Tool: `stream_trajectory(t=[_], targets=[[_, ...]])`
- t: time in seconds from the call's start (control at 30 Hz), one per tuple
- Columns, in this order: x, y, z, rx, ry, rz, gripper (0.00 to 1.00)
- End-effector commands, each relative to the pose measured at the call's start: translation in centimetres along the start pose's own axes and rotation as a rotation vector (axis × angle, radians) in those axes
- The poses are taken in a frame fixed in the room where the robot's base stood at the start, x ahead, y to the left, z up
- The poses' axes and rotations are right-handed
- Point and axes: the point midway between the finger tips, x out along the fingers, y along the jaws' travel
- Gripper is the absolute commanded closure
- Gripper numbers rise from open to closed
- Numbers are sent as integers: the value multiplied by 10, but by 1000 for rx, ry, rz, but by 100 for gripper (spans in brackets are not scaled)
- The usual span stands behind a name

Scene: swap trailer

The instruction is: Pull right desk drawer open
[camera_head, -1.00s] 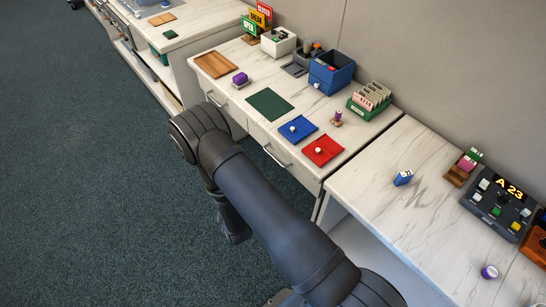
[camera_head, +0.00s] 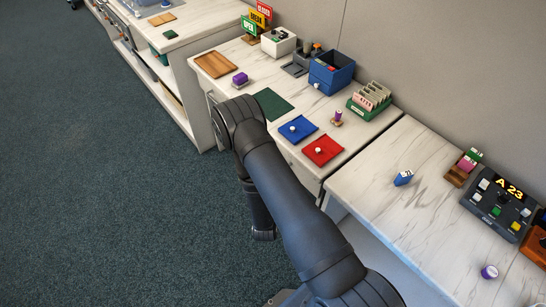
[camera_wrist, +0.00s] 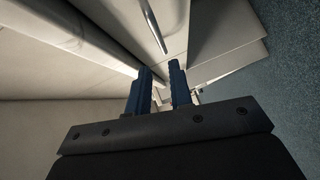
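The right desk drawer (camera_head: 302,172) is a pale front under the marble-patterned desk top, mostly hidden behind my arm in the head view. It looks shut there, and its handle is hidden. In the wrist view a slim metal bar handle (camera_wrist: 154,28) stands on a pale panel, beyond my fingertips and about in line with the gap between them. My gripper (camera_wrist: 161,72) shows two dark blue fingers set apart with nothing between them. It is open and apart from the handle.
On the desk top (camera_head: 241,113) lie a green mat (camera_head: 272,104), a blue tray (camera_head: 298,128) and a red tray (camera_head: 323,151), with a wooden tray (camera_head: 215,64) farther left. A second desk (camera_head: 400,215) adjoins at right. The carpet (camera_head: 110,200) in front is clear.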

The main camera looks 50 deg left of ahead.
Motion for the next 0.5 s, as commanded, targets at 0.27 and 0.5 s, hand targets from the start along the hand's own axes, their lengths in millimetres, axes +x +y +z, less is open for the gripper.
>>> stream_trajectory(t=[0.27, 0.5], targets=[[63, 1, 1, 3, -2, 2, 80], [102, -1, 0, 1, 1, 0, 80]])
